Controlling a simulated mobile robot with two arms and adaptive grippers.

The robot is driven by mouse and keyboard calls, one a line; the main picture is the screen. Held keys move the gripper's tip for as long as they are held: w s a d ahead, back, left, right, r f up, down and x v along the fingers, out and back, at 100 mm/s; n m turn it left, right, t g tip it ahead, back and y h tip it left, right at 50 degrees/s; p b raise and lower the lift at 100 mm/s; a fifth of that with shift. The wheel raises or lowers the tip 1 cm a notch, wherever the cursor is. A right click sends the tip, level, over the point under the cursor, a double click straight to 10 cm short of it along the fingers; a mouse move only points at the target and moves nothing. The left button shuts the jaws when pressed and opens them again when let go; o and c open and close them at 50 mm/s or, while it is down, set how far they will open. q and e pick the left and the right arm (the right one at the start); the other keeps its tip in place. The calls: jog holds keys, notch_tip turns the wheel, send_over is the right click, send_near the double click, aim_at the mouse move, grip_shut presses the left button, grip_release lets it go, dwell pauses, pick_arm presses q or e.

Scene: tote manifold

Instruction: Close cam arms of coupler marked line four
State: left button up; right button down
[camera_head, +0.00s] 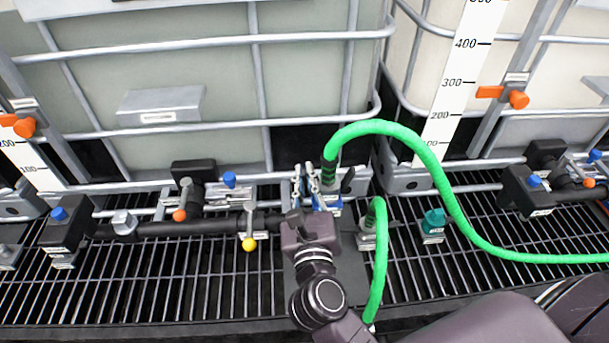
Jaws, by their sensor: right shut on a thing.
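A coupler (329,176) with a dark ribbed collar joins the upper green hose (420,150) to blue-and-grey fittings in front of the tanks. Silver chain-like pieces (312,178) hang at its left side. The small labels near it are too small to read, so I cannot tell its line number. My right gripper (303,213) comes up from below and is shut at the front of this coupler, apparently on a cam arm. The gripper body hides the held part and its angle. My left gripper is not in view.
A second green hose (380,260) runs down close to the right of my arm. A black pipe (170,228) with a yellow-knobbed valve (249,243) lies left. A teal fitting (433,222) stands right. The floor grating (130,285) is clear at lower left.

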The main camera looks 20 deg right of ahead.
jog(key=c, duration=2.1)
grip_release()
